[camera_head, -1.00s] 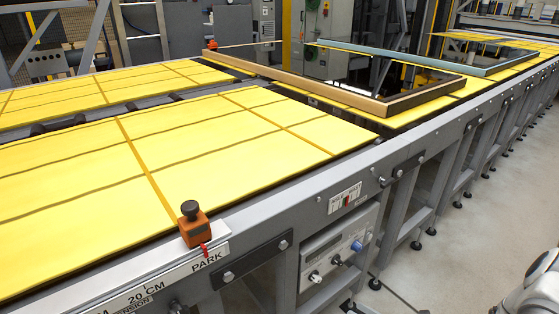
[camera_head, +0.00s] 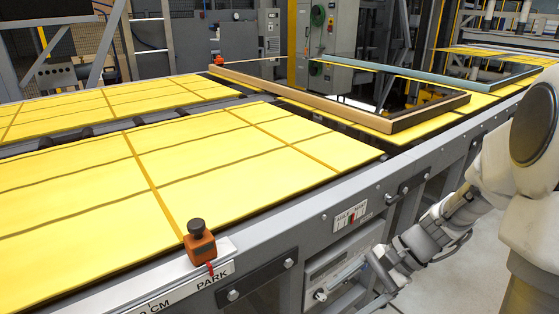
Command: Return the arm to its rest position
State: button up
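My arm enters from the right edge, with its white and grey links bent down toward the lower middle. My gripper (camera_head: 380,272) is at the lower right, in front of the grey control panel (camera_head: 335,268) under the table's front rail. It hides the right part of that panel. Its fingers are small and seen side-on, so I cannot tell whether they are open or shut, or whether they touch the panel. I see no object carried in it.
The yellow-topped table (camera_head: 90,205) fills the left. An orange slider block (camera_head: 200,248) with a black knob sits on the front rail by the word PARK. A wood-edged frame (camera_head: 330,98) and a teal-edged frame (camera_head: 430,74) lie farther back. Grey floor (camera_head: 440,285) shows at the lower right.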

jog(key=s+r+n+t+h, duration=0.6)
jog(key=s+r+n+h, duration=0.25)
jog(key=r+n, duration=0.45)
notch_tip(320, 180, up, 15)
jog(key=s+m+p, duration=0.1)
jog(key=p, duration=1.1)
jog(key=shift+d, duration=0.35)
jog(key=shift+f, duration=0.1)
